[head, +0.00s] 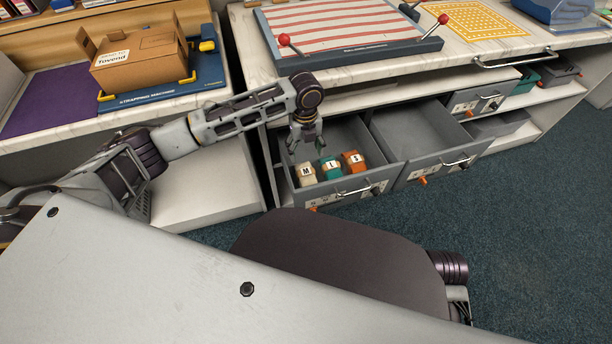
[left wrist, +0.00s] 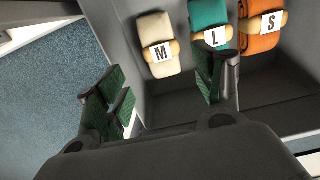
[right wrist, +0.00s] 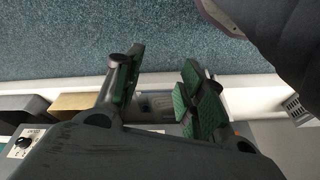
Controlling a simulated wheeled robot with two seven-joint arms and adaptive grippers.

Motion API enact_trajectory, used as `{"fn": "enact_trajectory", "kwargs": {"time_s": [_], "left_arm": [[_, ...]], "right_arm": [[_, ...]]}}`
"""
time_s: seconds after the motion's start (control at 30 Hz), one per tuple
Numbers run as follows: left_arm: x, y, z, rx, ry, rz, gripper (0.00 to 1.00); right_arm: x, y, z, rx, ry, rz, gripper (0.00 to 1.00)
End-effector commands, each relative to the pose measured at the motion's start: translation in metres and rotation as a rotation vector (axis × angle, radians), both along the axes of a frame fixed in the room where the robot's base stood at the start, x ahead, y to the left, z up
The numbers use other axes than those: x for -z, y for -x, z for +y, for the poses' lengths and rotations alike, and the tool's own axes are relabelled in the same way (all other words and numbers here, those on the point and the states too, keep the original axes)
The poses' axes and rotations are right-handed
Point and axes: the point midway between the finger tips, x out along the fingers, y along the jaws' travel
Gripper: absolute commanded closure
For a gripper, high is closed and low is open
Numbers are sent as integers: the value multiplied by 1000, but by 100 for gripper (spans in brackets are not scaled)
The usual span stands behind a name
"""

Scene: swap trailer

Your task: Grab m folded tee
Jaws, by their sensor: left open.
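The M folded tee is a cream roll with a tan band and a white M tag; it lies leftmost in the open drawer in the head view (head: 306,181). In the left wrist view the M folded tee (left wrist: 155,28) is just beyond the fingers. My left gripper (head: 304,143) points down above the drawer's back part, open and empty; its green-padded fingers also show in the left wrist view (left wrist: 168,88). My right gripper (right wrist: 160,85) is open and empty in the right wrist view, away from the tees. It is not visible in the head view.
A teal L tee (head: 330,168) and an orange S tee (head: 353,162) lie beside the M tee in the grey drawer (head: 375,189). An open, empty drawer (head: 415,135) is to the right. A striped press board (head: 345,35) and a cardboard box (head: 140,60) stand on the counters.

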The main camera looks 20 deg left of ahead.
Motion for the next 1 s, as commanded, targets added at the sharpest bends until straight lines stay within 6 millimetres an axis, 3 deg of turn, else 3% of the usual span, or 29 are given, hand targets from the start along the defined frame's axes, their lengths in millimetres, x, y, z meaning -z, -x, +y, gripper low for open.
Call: {"fn": "enact_trajectory", "kwargs": {"time_s": [0.43,0.6,1.0], "left_arm": [[58,1,0,0,0,1,32],[75,1,-1,1,1,1,32],[80,1,-1,1,1,1,32]], "right_arm": [[-17,-3,4,-3,-27,-52,60],[1,0,10,-7,-49,-62,60],[4,-3,12,-4,-58,-73,60]]}}
